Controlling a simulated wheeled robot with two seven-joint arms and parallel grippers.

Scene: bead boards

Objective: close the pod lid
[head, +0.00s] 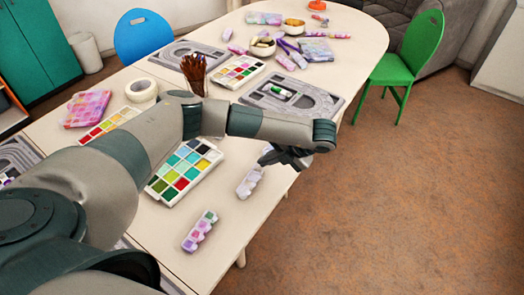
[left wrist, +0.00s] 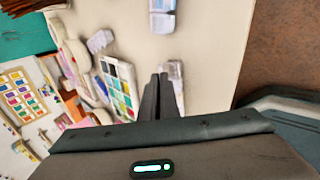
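My left gripper (head: 285,157) is over the right edge of the table, just above and to the right of a pale lavender pod (head: 249,182). In the left wrist view its two dark fingers (left wrist: 161,98) are together, with nothing seen between them. A second pod (head: 200,231), with pink and green patches, lies nearer to me. The left wrist view shows one pale pod (left wrist: 176,74) partly behind the fingers and another near the top edge (left wrist: 162,14); I cannot tell which is which. The lid's state is too small to tell. My right gripper is out of view.
A paint palette (head: 187,168) lies left of the pods, partly behind my left arm. A grey bead board (head: 318,101), a brush cup (head: 195,74) and bowls (head: 262,46) stand farther back. Bare table surrounds the pods. Brown floor (head: 400,210) and a green chair (head: 408,60) are at right.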

